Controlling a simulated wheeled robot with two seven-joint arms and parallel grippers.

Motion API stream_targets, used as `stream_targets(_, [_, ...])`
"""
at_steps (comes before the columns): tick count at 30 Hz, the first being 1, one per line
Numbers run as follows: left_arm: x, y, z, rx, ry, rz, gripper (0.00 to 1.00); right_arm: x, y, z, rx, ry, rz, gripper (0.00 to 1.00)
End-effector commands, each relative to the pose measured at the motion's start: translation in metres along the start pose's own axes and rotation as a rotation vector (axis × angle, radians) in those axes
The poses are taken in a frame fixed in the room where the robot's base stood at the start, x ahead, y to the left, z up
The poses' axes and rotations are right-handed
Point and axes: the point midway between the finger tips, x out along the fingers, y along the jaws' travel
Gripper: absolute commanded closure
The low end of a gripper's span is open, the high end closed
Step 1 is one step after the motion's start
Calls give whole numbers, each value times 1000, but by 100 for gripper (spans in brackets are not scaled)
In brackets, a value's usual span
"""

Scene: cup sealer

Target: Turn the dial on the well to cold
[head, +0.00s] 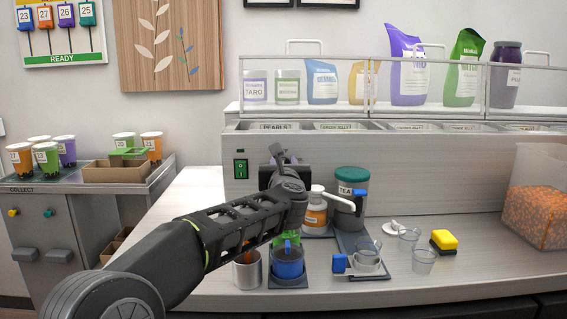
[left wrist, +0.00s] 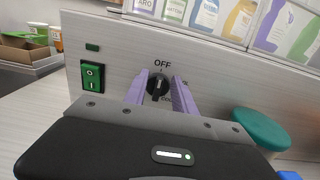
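The black dial (left wrist: 157,87) is on the grey front panel of the well, with "OFF" printed above it in the left wrist view. Its grip looks roughly upright, in line with OFF. In the head view my left gripper (head: 280,160) is up against the panel and hides the dial. My right gripper is not in view.
A green rocker switch (head: 241,168) is left of the dial. A grey TEA container (head: 349,208) with a teal lid is close on the right.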

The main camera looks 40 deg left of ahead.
Motion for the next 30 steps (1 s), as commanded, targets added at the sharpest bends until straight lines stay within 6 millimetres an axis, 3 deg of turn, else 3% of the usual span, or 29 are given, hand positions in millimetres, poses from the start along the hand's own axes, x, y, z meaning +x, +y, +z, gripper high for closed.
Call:
stream_targets(2, [0, 0, 0, 0, 0, 0, 69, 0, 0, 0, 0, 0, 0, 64])
stream_targets(13, [0, 0, 0, 0, 0, 0, 99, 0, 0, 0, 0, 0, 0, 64])
stream_targets(30, [0, 0, 0, 6, 0, 0, 100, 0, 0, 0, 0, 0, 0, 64])
